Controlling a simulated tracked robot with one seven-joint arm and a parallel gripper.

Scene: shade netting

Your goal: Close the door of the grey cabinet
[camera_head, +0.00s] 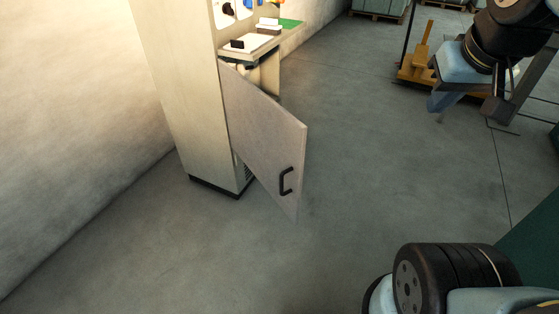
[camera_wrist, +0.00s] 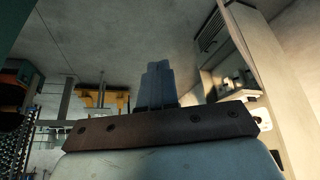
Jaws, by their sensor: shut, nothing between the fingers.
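The grey cabinet (camera_head: 190,110) stands against the wall at the left in the head view. Its lower door (camera_head: 262,138) stands wide open, swung out to the right over the floor. A dark handle (camera_head: 287,181) is on the door near its free edge. My gripper (camera_head: 437,106) is at the upper right, well apart from the door, pointing down and empty. In the wrist view my gripper (camera_wrist: 157,72) has its fingers shut together. The cabinet also shows at the right there (camera_wrist: 259,52); I cannot tell its door apart in that view.
A yellow-orange cart (camera_head: 418,62) stands behind my gripper and also shows in the wrist view (camera_wrist: 118,102). Pallets (camera_head: 378,11) are at the back. The floor right of the door is clear.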

